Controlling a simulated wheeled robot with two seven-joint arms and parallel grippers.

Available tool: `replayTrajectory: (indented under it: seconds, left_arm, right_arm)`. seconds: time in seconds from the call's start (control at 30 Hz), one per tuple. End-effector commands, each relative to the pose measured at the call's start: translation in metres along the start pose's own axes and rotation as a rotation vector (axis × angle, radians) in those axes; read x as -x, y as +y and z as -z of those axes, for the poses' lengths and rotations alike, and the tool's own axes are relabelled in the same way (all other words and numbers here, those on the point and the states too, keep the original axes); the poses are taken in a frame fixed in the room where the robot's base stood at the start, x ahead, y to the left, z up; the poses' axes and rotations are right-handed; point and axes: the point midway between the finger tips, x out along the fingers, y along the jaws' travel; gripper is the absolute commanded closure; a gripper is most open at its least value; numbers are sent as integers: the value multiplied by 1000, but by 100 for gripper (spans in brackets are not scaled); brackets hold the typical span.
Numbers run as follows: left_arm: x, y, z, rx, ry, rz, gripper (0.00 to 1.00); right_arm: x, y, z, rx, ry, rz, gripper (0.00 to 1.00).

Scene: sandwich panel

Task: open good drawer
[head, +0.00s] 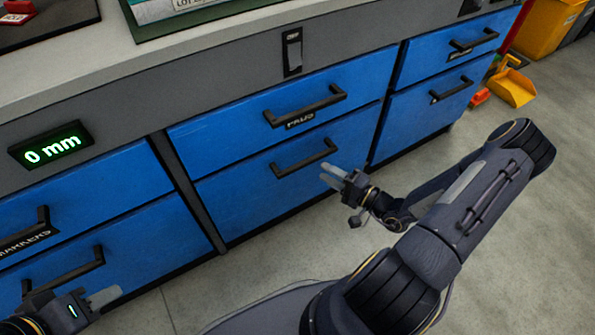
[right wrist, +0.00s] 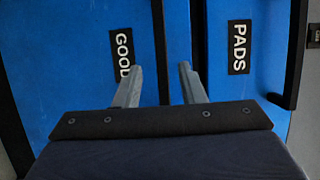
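The good drawer (head: 245,197) is the lower blue drawer of the middle column in the head view, and it is closed. Its white-on-black GOOD label (right wrist: 122,54) is legible in the right wrist view. Its dark bar handle (head: 303,158) also shows in the right wrist view (right wrist: 159,45), lined up between my fingers. My right gripper (head: 329,175) is open in front of this drawer, near the right end of the handle; I cannot tell whether the fingers reach around the bar. My left gripper (head: 103,297) is low at the left, near another drawer's handle; its opening is unclear.
The PADS drawer (head: 230,130) is directly above, closed, with its own handle (head: 305,106). More blue drawers flank it left and right. A 0 mm display (head: 51,146) is on the grey panel. Yellow bins and a dustpan (head: 511,87) stand far right. Floor in front is clear.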

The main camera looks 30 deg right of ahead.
Motion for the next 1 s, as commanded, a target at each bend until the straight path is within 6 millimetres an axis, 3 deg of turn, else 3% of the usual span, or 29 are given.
replayTrajectory:
  seconds: [0.4,0.6,0.83,1.0]
  left_arm:
    - [-14,-6,-7,0,0,0,64]
    - [-16,-7,-8,0,0,0,64]
    - [-16,-7,-8,0,0,0,64]
    - [-16,-7,-8,0,0,0,64]
  right_arm:
    - [-62,0,-2,1,-6,1,64]
    - [-74,-2,-2,-1,-6,0,64]
    - [-74,-2,-2,0,-6,0,64]
    - [-74,-2,-2,0,-6,-1,86]
